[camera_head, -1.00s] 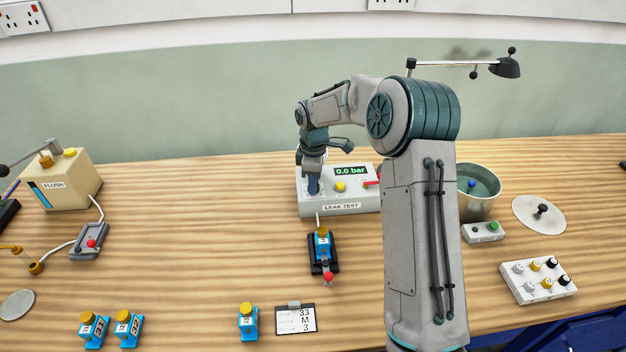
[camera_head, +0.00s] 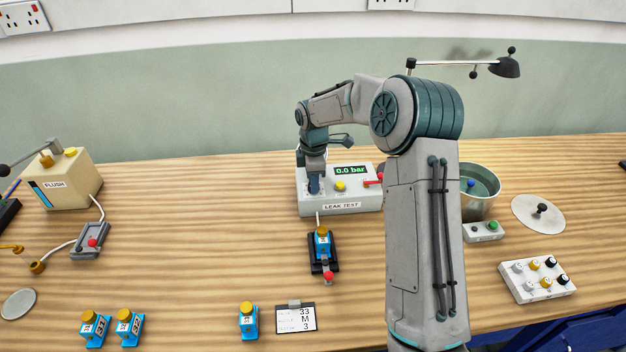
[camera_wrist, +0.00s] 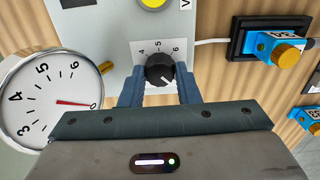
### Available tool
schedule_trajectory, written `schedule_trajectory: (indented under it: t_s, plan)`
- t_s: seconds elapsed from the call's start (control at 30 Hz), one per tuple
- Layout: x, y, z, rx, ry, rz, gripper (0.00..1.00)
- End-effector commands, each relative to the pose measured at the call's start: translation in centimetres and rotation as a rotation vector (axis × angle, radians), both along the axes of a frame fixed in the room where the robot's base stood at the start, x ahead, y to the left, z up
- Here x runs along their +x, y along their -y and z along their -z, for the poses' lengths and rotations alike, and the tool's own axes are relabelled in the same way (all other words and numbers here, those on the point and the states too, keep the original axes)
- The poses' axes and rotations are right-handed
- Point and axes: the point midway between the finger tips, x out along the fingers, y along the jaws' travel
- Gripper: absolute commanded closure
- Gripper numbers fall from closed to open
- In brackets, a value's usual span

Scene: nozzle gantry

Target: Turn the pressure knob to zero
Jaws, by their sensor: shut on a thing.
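The black pressure knob (camera_wrist: 158,68) shows in the wrist view on the grey leak test box (camera_head: 341,208). My gripper (camera_wrist: 159,80) is shut on it, one blue finger on each side. Scale marks 4, 5 and 6 show beyond the knob; the near part of the scale is hidden by the gripper. A pale pointer line on the knob faces the near side, slightly right. The display (camera_head: 350,170) reads 0.0 bar. The round gauge (camera_wrist: 48,98) has its red needle at 0. In the head view my gripper (camera_head: 314,187) hides the knob.
A yellow button (camera_head: 340,186) and a red lever (camera_head: 374,182) are on the same box, right of my gripper. A blue nozzle block (camera_head: 322,243) sits in a black fixture in front. A grey bucket (camera_head: 466,208) stands to the right.

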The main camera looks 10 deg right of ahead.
Motion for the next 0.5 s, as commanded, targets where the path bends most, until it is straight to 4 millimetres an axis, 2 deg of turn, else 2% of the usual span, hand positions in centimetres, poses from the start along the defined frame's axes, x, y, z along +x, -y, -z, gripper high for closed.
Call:
schedule_trajectory:
  t_s: [0.03,0.1,0.37,0.5]
  plan:
    - [0.13,-0.04,-0.19,0.001,0.005,-0.001,0.65]
    - [0.11,-0.04,-0.17,0.000,0.005,-0.001,0.49]
    - [0.05,0.01,-0.09,0.000,0.002,0.001,0.49]
    - [0.09,0.03,-0.87,0.000,0.003,0.001,0.49]
